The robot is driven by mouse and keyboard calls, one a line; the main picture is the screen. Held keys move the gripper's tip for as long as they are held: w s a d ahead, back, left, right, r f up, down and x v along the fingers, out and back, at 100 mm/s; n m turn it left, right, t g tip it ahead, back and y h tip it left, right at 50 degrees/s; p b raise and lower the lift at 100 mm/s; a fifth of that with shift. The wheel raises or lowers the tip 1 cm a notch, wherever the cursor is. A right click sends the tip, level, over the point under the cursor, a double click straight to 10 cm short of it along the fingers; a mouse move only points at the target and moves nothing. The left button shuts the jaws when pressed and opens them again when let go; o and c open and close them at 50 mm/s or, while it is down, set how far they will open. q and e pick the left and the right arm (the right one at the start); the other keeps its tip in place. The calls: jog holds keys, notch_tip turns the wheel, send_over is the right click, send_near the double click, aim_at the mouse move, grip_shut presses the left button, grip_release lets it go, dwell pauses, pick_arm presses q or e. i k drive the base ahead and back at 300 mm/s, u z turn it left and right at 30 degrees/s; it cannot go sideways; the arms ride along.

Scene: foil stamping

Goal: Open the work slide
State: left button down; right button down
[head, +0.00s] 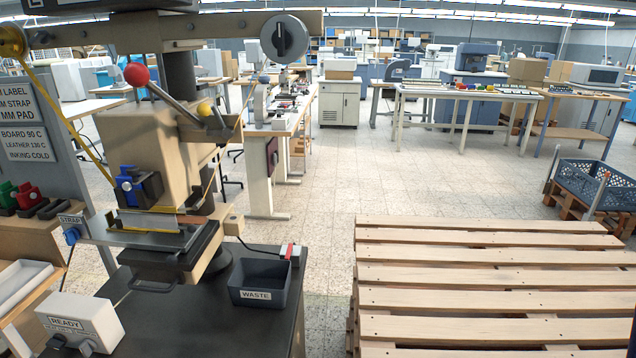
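The foil stamping press (160,140) stands at the left on a dark table. Its work slide (125,238) is a flat metal plate low in the press, beneath the heated head. A fixture with a bright strip and a brown strap-like piece (192,220) lies on or at the plate. A blue knob (72,236) and a STRAP label are at the plate's left end. A dark loop handle (152,287) shows below the plate. I cannot tell exactly how far out the slide sits. Neither of my grippers shows in this view.
A red-ball lever (136,75) rises from the press. A dark WASTE bin (258,283) stands right of the slide, and a white READY box (80,322) is at the front left. A wooden slatted pallet (490,275) fills the right foreground. Open floor lies behind it.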

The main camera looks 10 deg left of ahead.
aim_at(144, 264)
jog(key=u, duration=1.9)
jog(key=k, duration=0.65)
jog(key=u, duration=0.85)
jog(key=i, duration=0.85)
jog(key=z, duration=0.8)
jog(key=i, duration=0.75)
jog(key=z, duration=0.75)
